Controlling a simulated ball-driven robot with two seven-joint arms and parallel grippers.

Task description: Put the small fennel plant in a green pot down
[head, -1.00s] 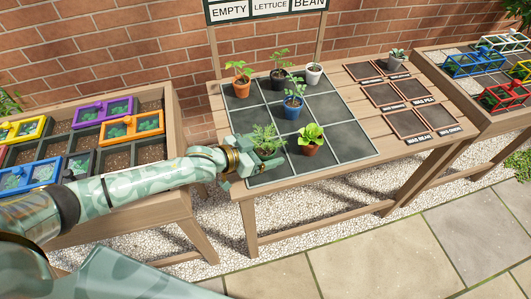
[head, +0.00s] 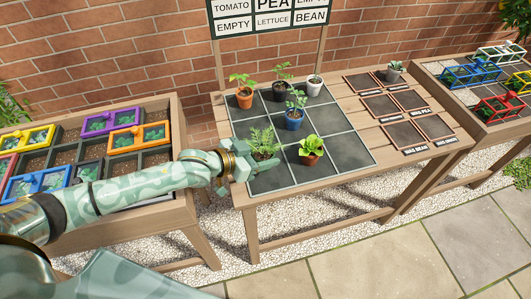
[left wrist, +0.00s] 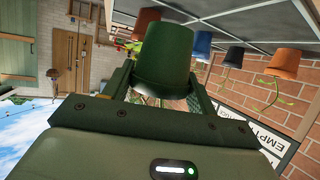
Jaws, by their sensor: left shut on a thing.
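The fennel plant (head: 262,142) has feathery leaves and stands over the front left cell of the gridded dark mat (head: 345,146) in the head view. Its green pot (left wrist: 164,58) shows large between my fingers in the left wrist view, which is upside down. My left gripper (head: 250,166) is shut around the pot's sides; the pot appears upright. In the head view the gripper hides most of the pot. I cannot tell whether its base touches the mat. My right gripper is not in view.
A lettuce in a terracotta pot (head: 311,151) stands just right of the fennel. A blue pot (head: 294,120), an orange pot (head: 244,98), a black pot (head: 282,91) and a white pot (head: 314,86) stand farther back. The front right mat cell is bare. A sign (head: 270,15) stands behind.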

